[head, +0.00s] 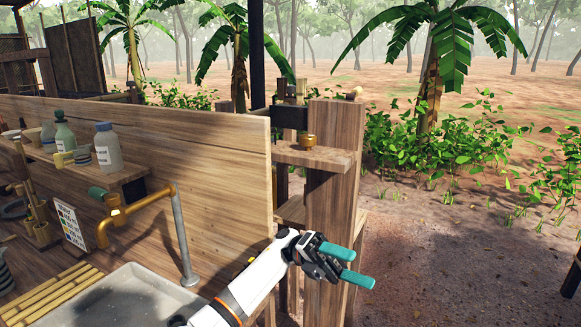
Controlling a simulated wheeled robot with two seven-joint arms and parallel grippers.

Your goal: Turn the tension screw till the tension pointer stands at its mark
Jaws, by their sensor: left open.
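My left gripper (361,268) is open, with its two teal fingers apart and nothing between them. It is in front of the lower part of a wooden post, below a small wooden ledge (330,160). A small brass knob-like piece (308,141) stands on that ledge, above and to the left of the gripper and apart from it. I cannot tell whether this piece is the tension screw. I cannot make out a tension pointer or its mark.
A wooden board wall (200,140) stands left of the post. Before it are a shelf with bottles (107,147), a brass tap (140,205) and a pale basin (130,290). Right of the post is bare ground (450,260) with plants behind.

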